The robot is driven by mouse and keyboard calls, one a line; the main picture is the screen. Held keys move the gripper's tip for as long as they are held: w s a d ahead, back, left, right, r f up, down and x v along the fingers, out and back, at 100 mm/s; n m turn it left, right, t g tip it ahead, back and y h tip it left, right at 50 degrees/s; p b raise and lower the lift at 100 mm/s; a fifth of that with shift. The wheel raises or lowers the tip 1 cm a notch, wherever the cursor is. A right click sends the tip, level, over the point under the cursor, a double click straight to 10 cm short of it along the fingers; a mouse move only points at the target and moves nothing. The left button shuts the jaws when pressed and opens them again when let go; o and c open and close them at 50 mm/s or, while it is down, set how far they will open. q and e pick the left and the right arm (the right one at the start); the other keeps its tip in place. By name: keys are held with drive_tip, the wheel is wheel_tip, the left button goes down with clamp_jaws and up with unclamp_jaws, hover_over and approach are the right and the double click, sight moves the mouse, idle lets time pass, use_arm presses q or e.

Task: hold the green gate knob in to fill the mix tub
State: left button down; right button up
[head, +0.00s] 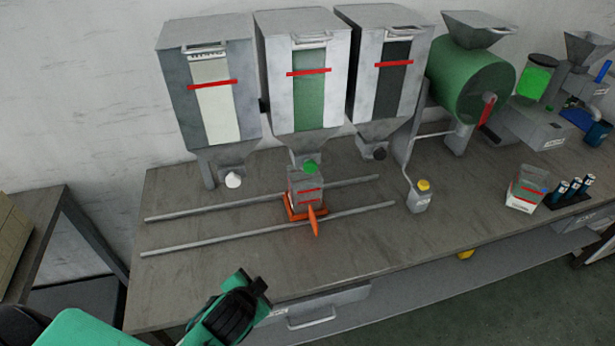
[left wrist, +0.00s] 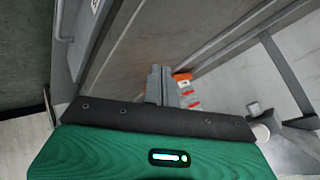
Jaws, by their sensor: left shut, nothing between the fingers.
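The green gate knob (head: 311,167) sits at the foot of the middle hopper (head: 303,85), which has a green window. The mix tub (head: 306,189), grey with red lines, stands right below it in an orange carriage (head: 314,222) on two rails. The tub and carriage also show in the left wrist view (left wrist: 184,78), just past the fingertips. My left gripper (head: 262,287) is over the bench's front edge, well short of the tub and knob. Its fingers (left wrist: 162,84) are shut and empty. My right gripper is in neither view.
A white knob (head: 233,181) and a dark knob (head: 379,153) sit under the side hoppers. A small bottle with a yellow cap (head: 419,198) stands right of the rails (head: 180,211). A green drum (head: 470,82) stands farther right. The bench front is clear.

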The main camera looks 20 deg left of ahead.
use_arm(q)
drive_tip(key=w+d+r+m+t+h, duration=0.2)
drive_tip(key=w+r+m+t, duration=0.2)
drive_tip(key=w+r+m, duration=0.1)
drive_tip(key=w+d+r+m+t+h, duration=0.3)
drive_tip(key=w+r+m+t, duration=0.1)
drive_tip(key=r+m, duration=0.4)
wheel_tip(320, 180, up, 2)
drive_tip(key=shift+w+m+t, duration=0.3)
drive_tip(key=shift+w, duration=0.45)
drive_tip(key=shift+w+p, duration=0.2)
drive_tip(key=shift+p, duration=0.1)
drive_tip(key=p, duration=0.3)
approach(315, 169)
drive_tip(key=w+d, duration=0.2)
drive_tip(key=d, duration=0.1)
drive_tip(key=w+a, duration=0.1)
drive_tip(key=w+a+p, duration=0.1)
drive_tip(key=w, duration=0.1)
drive_tip(key=shift+w, duration=0.25)
